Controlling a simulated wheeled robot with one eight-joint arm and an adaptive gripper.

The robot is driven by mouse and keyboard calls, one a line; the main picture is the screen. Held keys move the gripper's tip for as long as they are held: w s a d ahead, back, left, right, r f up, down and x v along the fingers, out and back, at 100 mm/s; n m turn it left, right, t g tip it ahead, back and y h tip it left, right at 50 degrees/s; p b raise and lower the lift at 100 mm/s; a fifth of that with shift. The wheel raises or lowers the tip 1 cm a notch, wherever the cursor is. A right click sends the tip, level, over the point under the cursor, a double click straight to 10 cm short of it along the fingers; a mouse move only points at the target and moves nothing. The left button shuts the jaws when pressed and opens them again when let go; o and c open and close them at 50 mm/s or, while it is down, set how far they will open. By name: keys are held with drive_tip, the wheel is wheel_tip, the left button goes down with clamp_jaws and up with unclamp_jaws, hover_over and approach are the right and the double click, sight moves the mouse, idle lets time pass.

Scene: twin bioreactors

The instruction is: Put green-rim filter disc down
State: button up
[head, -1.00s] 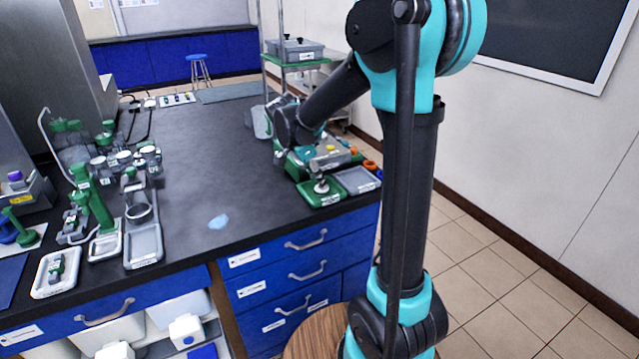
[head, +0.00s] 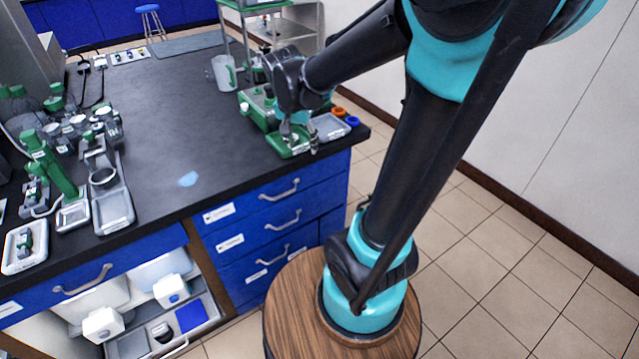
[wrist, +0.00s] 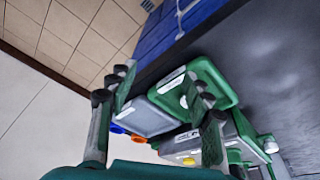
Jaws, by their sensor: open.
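My gripper (head: 300,142) is open, with its fingers pointing down at the green-rimmed tray (head: 282,152) by the counter's right front corner. In the wrist view my gripper's two spread fingers (wrist: 155,108) frame the grey tray (wrist: 150,118), and the right finger overlaps the green-rimmed tray (wrist: 228,92). Nothing is visibly held between the fingers. I cannot make out the green-rim filter disc in either view; the fingers hide part of the green-rimmed tray. I cannot tell whether the fingertips touch the tray.
Behind the trays is a green-and-grey device (head: 256,108). Orange and blue rings (head: 345,116) lie at the counter's right edge. A clear jug (head: 222,73) stands further back. Green-capped glassware (head: 60,150) and trays crowd the left. The counter's middle is clear except for a light-blue patch (head: 188,179).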

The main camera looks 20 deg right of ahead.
drive_tip(key=s+d+f+n+t+y, duration=0.2)
drive_tip(key=s+f+n, duration=0.5)
drive_tip(key=s, duration=0.5)
wheel_tip(320, 180, down, 2)
drive_tip(key=shift+d+f+n, duration=0.15)
drive_tip(key=shift+d+n, duration=0.15)
drive_tip(key=shift+d, duration=0.15)
